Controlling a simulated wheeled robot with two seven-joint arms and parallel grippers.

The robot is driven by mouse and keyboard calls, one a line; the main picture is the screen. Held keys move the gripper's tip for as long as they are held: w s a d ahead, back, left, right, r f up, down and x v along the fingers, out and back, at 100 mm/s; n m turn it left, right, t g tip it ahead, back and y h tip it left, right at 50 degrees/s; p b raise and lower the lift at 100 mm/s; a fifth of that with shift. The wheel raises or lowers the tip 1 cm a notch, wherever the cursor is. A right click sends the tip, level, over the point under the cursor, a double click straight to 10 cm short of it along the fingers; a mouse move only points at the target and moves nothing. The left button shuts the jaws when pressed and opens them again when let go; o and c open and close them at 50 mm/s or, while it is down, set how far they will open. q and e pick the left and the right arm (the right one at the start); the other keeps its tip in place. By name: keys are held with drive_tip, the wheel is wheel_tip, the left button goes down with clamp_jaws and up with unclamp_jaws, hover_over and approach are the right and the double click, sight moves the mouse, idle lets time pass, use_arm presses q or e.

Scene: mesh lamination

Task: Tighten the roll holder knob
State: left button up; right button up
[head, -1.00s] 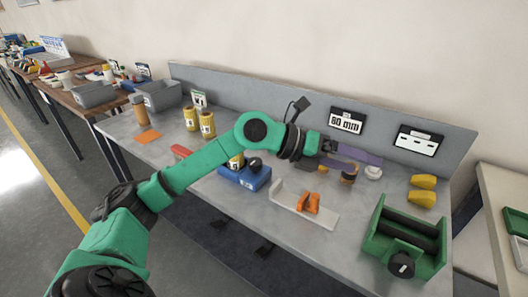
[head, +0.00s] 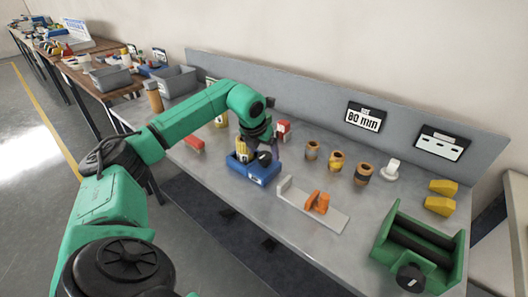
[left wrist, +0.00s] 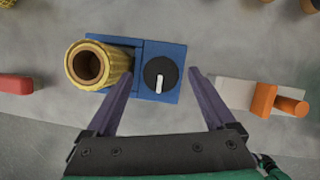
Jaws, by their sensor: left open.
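The blue roll holder (head: 262,178) stands on the grey bench with a yellow roll (head: 241,150) upright in it. Its round black knob (head: 265,158) is beside the roll. In the left wrist view, the holder (left wrist: 158,95) has the hollow yellow roll (left wrist: 75,64) at left and the knob (left wrist: 155,70), with a white pointer mark, at right. My left gripper (left wrist: 161,73) is open, its purple fingers to either side of the knob in that view. No contact shows. In the head view the fingers are mostly hidden under the wrist. My right gripper is out of view.
An orange clamp on a white bracket (head: 335,222) stands right of the holder. Several brown rolls (head: 363,173) stand behind it. A red block (head: 194,146) lies to the left. A green roller unit (head: 385,232) is at the bench's right end.

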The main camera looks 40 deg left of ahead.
use_arm(q)
drive_tip(key=shift+w+f, duration=0.2)
drive_tip(key=shift+f, duration=0.3)
drive_tip(key=c, duration=1.4)
